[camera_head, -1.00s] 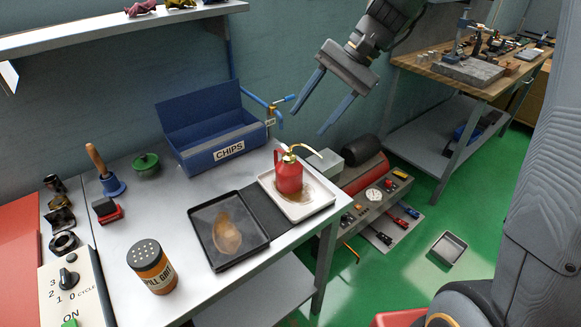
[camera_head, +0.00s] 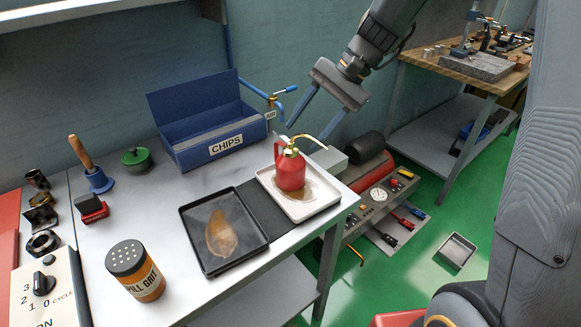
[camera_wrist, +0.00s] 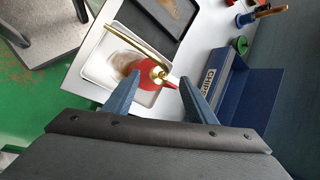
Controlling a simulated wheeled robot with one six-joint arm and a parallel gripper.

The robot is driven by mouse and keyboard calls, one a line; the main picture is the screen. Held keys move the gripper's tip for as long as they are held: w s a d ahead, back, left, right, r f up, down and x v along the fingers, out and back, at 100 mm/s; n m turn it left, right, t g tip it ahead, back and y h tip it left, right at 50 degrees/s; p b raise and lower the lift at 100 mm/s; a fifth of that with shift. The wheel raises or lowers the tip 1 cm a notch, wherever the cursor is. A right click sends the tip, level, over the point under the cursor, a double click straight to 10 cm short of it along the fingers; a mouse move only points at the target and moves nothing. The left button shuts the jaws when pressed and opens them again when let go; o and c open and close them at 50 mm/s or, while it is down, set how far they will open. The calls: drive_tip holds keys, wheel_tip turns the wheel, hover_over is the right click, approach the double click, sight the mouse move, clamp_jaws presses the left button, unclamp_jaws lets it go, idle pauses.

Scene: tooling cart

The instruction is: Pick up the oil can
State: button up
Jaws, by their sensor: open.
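The red oil can (camera_head: 289,172) with a brass top and long brass spout stands upright in a white tray (camera_head: 325,204) with a brown oil stain, at the right end of the cart top. My gripper (camera_head: 309,132) is open and empty, just above and behind the can, its two blue fingers pointing down toward it. In the wrist view the red can (camera_wrist: 152,80) lies between and beyond the fingertips of my gripper (camera_wrist: 160,82), its brass spout (camera_wrist: 124,42) running to the upper left. I cannot tell whether a finger touches it.
A black tray (camera_head: 262,240) with a brown stain lies left of the white tray. A blue CHIPS bin (camera_head: 190,150) stands behind, near a blue air pipe (camera_head: 279,92). A grit shaker (camera_head: 135,272) stands in front. The grey top between bin and shaker is mostly clear.

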sight(291, 151)
drive_tip(key=shift+p+x, duration=0.7)
drive_tip(key=shift+x, duration=1.7)
drive_tip(key=shift+s, duration=0.2)
clamp_jaws()
